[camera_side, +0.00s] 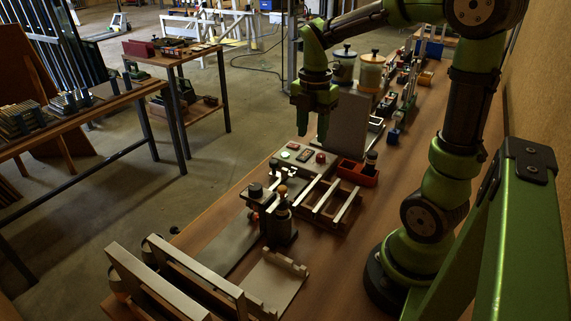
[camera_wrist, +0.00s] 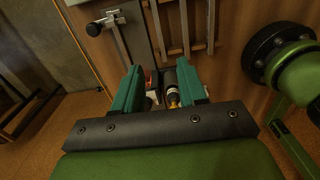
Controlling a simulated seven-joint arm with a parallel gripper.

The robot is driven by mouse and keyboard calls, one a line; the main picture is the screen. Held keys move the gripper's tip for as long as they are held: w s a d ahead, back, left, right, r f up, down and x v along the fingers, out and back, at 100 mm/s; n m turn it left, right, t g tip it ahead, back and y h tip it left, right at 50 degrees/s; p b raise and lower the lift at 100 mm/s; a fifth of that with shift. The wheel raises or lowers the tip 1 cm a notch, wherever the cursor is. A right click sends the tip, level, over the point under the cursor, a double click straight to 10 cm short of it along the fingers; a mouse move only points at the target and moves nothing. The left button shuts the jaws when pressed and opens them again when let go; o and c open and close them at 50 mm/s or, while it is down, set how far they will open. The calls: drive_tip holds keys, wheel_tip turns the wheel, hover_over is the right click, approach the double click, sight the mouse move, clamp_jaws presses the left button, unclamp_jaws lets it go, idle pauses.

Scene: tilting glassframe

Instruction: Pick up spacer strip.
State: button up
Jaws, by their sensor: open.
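I cannot pick out the spacer strip for certain. Several pale narrow strips lie side by side in a rack-like row (camera_side: 325,204) at the middle of the bench in the side view. Similar pale bars (camera_wrist: 184,28) show at the top of the wrist view. My gripper (camera_side: 314,128) points down, high above the bench, behind that row in the side view. In the wrist view my gripper (camera_wrist: 158,84) has its two green fingers apart.
A grey upright panel (camera_side: 343,125) stands close to my gripper. A control box (camera_side: 303,158), a red bin (camera_side: 357,172) and a dark clamp-like fixture (camera_side: 279,218) stand on the bench.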

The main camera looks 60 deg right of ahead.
hover_over(308, 190)
wheel_tip(308, 190, down, 11)
drive_tip(key=shift+s+d+r, duration=0.1)
drive_tip(key=shift+f, duration=3.05)
clamp_jaws()
